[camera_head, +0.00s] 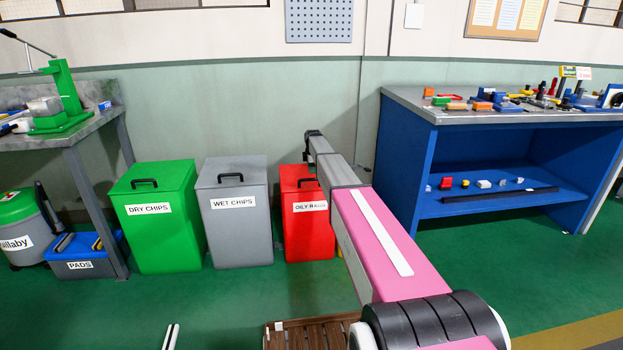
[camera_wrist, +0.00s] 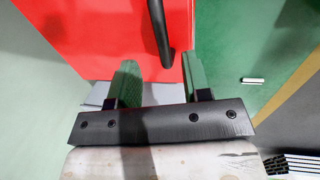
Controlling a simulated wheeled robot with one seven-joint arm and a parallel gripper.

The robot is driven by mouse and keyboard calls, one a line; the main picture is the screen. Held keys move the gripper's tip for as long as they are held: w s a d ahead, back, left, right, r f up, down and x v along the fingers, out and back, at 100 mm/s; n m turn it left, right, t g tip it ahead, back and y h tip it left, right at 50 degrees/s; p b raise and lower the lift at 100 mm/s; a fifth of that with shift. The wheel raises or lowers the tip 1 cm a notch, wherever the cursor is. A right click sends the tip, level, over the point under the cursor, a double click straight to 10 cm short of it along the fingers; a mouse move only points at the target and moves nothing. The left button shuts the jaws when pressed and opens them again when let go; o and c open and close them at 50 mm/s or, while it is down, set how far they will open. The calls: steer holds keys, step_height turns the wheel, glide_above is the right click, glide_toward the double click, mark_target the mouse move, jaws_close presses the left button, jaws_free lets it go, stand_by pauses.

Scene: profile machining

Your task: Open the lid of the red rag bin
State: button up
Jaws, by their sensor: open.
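The red rag bin (camera_head: 308,240), labelled OILY RAGS, stands on the floor behind my forearm, which hides part of it. Its lid looks shut, with a dark handle (camera_head: 305,181) on top. In the wrist view the red bin (camera_wrist: 95,35) fills the upper middle, and the black bar handle (camera_wrist: 158,28) runs down from the top edge. My gripper (camera_wrist: 160,78) is open and empty, its two fingers spread below the handle's near end in the picture. The handle's end lies in line with the gap between the fingers. I cannot tell how far apart they are in depth.
A grey WET CHIPS bin (camera_head: 236,225) and a green DRY CHIPS bin (camera_head: 160,235) stand left of the red bin. A blue workbench (camera_head: 405,160) is to the right. The wall is close behind the bins. A wooden slatted platform (camera_head: 315,335) lies in front.

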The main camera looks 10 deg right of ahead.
mark_target(312, 179)
steer(key=f, duration=0.3)
steer(key=w+f, duration=0.1)
steer(key=f, duration=0.2)
steer(key=shift+w+f, duration=0.15)
steer(key=shift+f, duration=0.1)
jaws_close()
